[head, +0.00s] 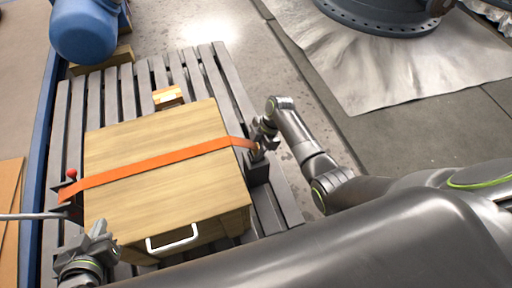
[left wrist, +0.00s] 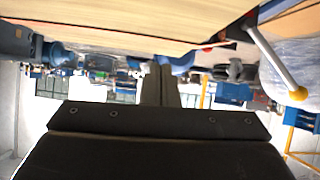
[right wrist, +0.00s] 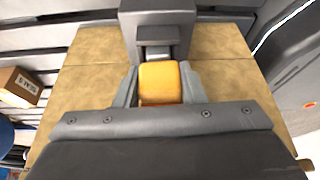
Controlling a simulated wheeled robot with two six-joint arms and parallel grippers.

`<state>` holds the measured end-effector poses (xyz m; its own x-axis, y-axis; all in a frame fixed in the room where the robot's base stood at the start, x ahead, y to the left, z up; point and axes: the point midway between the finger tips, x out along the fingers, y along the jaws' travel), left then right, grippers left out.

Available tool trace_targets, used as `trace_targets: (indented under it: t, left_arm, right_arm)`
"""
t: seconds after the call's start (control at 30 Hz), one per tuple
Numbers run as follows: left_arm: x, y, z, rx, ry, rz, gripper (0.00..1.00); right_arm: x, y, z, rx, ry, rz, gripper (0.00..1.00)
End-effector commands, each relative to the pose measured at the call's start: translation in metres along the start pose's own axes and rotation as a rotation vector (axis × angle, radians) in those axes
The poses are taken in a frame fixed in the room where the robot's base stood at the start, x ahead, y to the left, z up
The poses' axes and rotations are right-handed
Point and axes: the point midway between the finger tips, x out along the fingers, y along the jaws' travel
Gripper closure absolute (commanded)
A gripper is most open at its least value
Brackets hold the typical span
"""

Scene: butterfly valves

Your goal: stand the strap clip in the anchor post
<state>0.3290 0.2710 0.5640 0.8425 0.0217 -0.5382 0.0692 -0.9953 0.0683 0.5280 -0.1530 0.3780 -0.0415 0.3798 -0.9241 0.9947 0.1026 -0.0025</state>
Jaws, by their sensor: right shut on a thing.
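The orange strap (head: 150,167) runs over the wooden crate to my right gripper (head: 262,142). In the right wrist view my right gripper (right wrist: 160,88) is shut on an orange-yellow piece, the strap clip (right wrist: 160,80), held between both fingers. The dark grey anchor post (head: 259,172) stands at the crate's right side, just below the gripper in the head view. In the right wrist view the post (right wrist: 157,20) is straight ahead of the clip; whether they touch is unclear. My left gripper (head: 98,240) is near the crate's front left corner, empty, its fingers together in the left wrist view (left wrist: 160,85).
The wooden crate (head: 160,130) with a white handle (head: 172,240) sits on a grey slatted pallet (head: 218,75). A red-knobbed lever (head: 71,174) stands at its left. A small carton (head: 168,97) lies behind it. A blue cylinder (head: 84,30) is at the back left.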

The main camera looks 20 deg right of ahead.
Motion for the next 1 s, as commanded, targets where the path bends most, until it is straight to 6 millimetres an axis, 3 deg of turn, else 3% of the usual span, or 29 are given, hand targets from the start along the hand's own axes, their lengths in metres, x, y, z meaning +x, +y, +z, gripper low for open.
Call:
trace_targets:
  t: [0.27, 0.3, 0.47, 0.77, 1.0]
  left_arm:
    - [0.000, 0.000, 0.000, 0.000, 0.000, 0.000, 1.00]
    - [0.000, 0.000, 0.000, 0.000, 0.000, 0.000, 1.00]
    - [0.000, 0.000, 0.000, 0.000, 0.000, 0.000, 1.00]
    - [0.000, 0.000, 0.001, -0.001, -0.005, 0.000, 1.00]
    - [-0.005, 0.002, 0.023, -0.016, -0.121, 0.012, 1.00]
  right_arm:
    - [-0.001, 0.001, -0.001, -0.001, 0.001, 0.002, 0.93]
    - [-0.001, 0.001, -0.001, -0.001, 0.001, 0.002, 0.60]
    - [-0.001, 0.001, -0.001, -0.001, 0.001, 0.001, 0.39]
    - [0.000, 0.000, 0.000, 0.000, 0.000, 0.000, 0.38]
    - [-0.008, 0.001, 0.000, -0.001, 0.000, 0.002, 0.38]
